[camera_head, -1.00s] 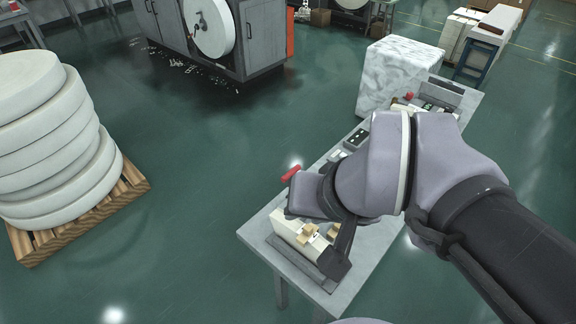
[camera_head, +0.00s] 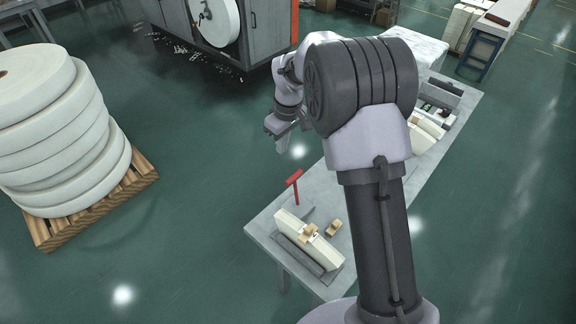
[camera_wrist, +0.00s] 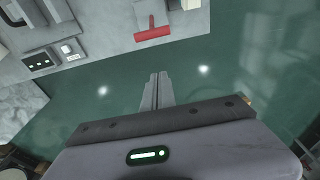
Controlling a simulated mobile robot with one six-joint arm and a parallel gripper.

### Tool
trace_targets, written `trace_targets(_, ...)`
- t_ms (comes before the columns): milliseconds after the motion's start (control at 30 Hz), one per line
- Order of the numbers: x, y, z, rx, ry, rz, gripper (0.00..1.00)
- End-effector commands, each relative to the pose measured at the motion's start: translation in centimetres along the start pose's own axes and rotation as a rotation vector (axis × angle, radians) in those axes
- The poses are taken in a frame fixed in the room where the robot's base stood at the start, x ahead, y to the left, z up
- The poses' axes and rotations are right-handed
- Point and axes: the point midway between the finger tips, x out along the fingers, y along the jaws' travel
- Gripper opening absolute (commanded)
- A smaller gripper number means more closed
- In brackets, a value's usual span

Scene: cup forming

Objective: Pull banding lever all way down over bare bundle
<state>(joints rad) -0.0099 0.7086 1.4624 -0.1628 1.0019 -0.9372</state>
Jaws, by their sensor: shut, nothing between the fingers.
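The banding lever is a red T-handle (camera_head: 296,178) standing up from the near end of the bench; its red bar also shows in the wrist view (camera_wrist: 152,33). In front of it, a cream bundle (camera_head: 305,240) lies in a dark grey holder (camera_head: 290,253), with a small tan piece on top of it. I cannot tell whether a band is around the bundle. My gripper (camera_head: 281,146) is in the air off the bench's left edge, behind and apart from the lever. In the wrist view its fingers (camera_wrist: 161,78) are together and empty.
The grey bench (camera_head: 262,228) runs from front to back right; another tan piece (camera_head: 333,228) lies right of the bundle. My arm hides the bench's middle. A stack of white rolls (camera_head: 50,130) stands on a pallet at left. Green floor between is clear.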

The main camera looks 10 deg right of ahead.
Motion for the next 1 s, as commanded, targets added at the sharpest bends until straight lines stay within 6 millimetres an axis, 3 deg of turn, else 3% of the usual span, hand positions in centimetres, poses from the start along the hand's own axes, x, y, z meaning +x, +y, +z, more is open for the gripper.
trace_targets(167,1.1,0.0,0.1,0.001,-0.002,-0.002,0.0)
trace_targets(600,10.4,-0.1,0.1,0.002,-0.001,-0.002,0.0)
trace_targets(800,9.0,0.0,3.0,0.004,0.0,0.0,0.0)
trace_targets(1000,8.7,0.0,3.8,0.003,0.0,0.0,0.0)
